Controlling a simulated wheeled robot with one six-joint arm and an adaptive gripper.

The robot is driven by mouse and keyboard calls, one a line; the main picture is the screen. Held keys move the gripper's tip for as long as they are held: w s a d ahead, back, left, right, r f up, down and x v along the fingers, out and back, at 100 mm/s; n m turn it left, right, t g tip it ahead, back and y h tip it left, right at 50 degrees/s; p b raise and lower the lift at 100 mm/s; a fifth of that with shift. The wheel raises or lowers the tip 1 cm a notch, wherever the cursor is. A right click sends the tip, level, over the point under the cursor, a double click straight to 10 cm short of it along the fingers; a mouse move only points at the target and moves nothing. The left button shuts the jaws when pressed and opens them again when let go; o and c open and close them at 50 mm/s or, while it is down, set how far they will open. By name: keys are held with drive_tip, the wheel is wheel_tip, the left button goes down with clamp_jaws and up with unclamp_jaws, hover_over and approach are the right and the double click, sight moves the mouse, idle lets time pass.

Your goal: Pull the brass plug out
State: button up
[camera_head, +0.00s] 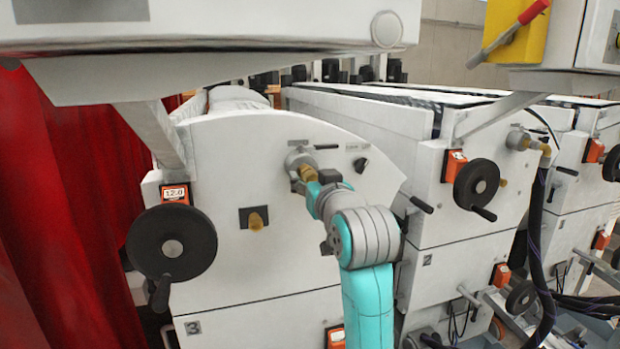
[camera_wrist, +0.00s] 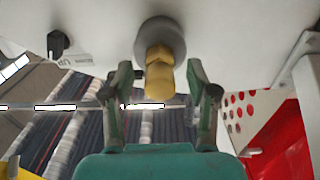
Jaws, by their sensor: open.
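The brass plug (camera_head: 307,172) sits in a round grey fitting (camera_head: 297,157) on the white front panel of the machine marked 3. In the wrist view the plug (camera_wrist: 159,76) is a gold hexagonal piece sticking out of a grey collar (camera_wrist: 160,38). My gripper (camera_head: 314,181) is at the plug in the head view, partly hiding it. In the wrist view its two dark fingers (camera_wrist: 161,83) are open, one on each side of the plug, with a visible gap to both. Whether the fingertips reach fully along the plug's depth is hard to tell.
A second brass knob (camera_head: 256,222) is lower on the panel. A black handwheel (camera_head: 171,244) stands at the left and a small black knob (camera_head: 361,164) to the right of the fitting. A red curtain (camera_head: 60,200) hangs at left. Neighbouring machine (camera_head: 440,200) is at right.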

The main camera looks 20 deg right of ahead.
clamp_jaws()
drive_tip(key=shift+s, duration=0.1)
drive_tip(key=shift+s, duration=2.9)
drive_tip(key=shift+s, duration=0.15)
drive_tip(key=shift+s, duration=1.35)
